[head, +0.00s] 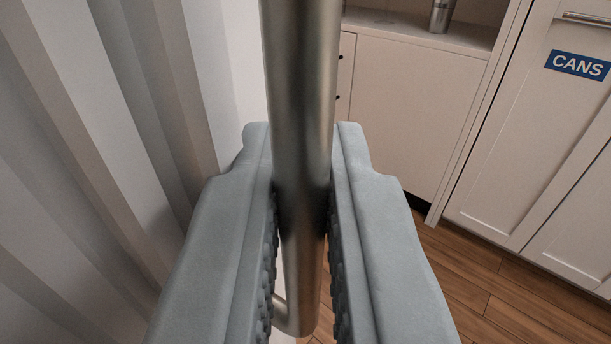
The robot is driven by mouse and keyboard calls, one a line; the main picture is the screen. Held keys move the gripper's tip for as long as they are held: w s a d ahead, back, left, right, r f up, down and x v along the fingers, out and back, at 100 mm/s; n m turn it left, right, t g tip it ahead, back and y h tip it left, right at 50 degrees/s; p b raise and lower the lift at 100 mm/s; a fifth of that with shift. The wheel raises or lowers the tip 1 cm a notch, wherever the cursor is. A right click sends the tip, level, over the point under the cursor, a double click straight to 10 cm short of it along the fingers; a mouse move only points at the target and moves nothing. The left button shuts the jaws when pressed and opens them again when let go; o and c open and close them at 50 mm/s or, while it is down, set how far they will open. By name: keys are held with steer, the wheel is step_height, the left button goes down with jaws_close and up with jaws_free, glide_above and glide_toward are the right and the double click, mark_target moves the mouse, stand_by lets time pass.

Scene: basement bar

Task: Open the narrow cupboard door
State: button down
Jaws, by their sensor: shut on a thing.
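My gripper (303,150) is shut on a vertical brushed-metal bar handle (303,60) in the middle of the head view. Its two grey fingers press on the bar from left and right. The bar runs from the top edge down between the fingers and bends at its lower end, near the bottom of the view. The panel that the handle is fixed to is mostly hidden behind the fingers, so I cannot tell how far the narrow door stands open.
A white ribbed surface (90,150) fills the left side, close to my gripper. Beyond, right of the handle, stand a pale cabinet (415,110) with a metal vessel (441,16) and a panelled door with a blue CANS label (577,65). Wooden floor (470,285) lies clear at lower right.

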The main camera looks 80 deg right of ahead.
steer(key=shift+s+a+g, duration=0.35)
steer(key=shift+s+g, duration=0.05)
steer(key=c, duration=1.9)
jaws_free()
steer(key=shift+r, duration=0.1)
steer(key=a, duration=0.8)
steer(key=s+a, duration=0.1)
steer(key=a, duration=0.3)
steer(key=shift+s, duration=0.1)
